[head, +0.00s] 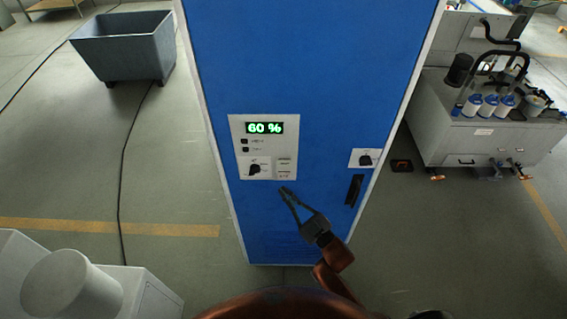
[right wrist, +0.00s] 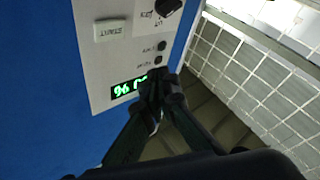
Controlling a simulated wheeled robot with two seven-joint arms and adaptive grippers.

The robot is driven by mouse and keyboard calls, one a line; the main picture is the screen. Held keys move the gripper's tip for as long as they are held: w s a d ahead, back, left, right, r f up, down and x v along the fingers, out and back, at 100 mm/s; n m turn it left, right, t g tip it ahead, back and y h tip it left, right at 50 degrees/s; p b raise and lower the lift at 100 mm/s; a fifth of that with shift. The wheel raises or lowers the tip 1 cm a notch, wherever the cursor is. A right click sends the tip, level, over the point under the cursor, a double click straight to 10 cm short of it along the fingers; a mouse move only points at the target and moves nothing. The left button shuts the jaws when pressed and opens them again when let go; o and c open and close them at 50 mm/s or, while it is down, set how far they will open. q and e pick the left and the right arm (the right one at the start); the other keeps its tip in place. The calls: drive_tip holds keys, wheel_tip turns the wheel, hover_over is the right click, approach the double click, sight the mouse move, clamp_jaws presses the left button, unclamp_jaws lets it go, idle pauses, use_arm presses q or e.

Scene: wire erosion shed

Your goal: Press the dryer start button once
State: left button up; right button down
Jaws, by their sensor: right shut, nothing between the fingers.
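The tall blue dryer cabinet (head: 310,90) stands in front of me. I cannot tell the gap to the panel. My left gripper is out of view.
A second knob (head: 366,160) and a dark handle (head: 354,190) are on the cabinet's right side. A grey bin (head: 125,48) stands back left, a white machine (head: 150,290) front left, and a grey bench (head: 450,140) with bottles right. Floor between them is mostly clear.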

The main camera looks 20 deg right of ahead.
drive_tip(key=shift+w, duration=0.1)
drive_tip(key=b, duration=0.2)
approach(279, 162)
drive_tip(key=w+a+r, duration=0.2)
drive_tip(key=a, duration=0.2)
drive_tip(key=shift+w+d+f, duration=0.1)
drive_tip(key=shift+w+d, duration=0.15)
drive_tip(key=shift+w, duration=0.25)
drive_tip(key=shift+w+d+f, duration=0.1)
drive_tip(key=shift+w+d, duration=0.1)
drive_tip(key=shift+w, duration=0.25)
drive_tip(key=shift+w, duration=0.1)
idle(0.6)
drive_tip(key=shift+w+d, duration=0.1)
drive_tip(key=shift+w, duration=0.2)
drive_tip(key=shift+w+d, duration=0.15)
drive_tip(key=shift+w, duration=0.2)
idle(0.6)
drive_tip(key=shift+s, duration=0.15)
drive_tip(key=shift+s+a, duration=0.25)
drive_tip(key=shift+s, duration=0.4)
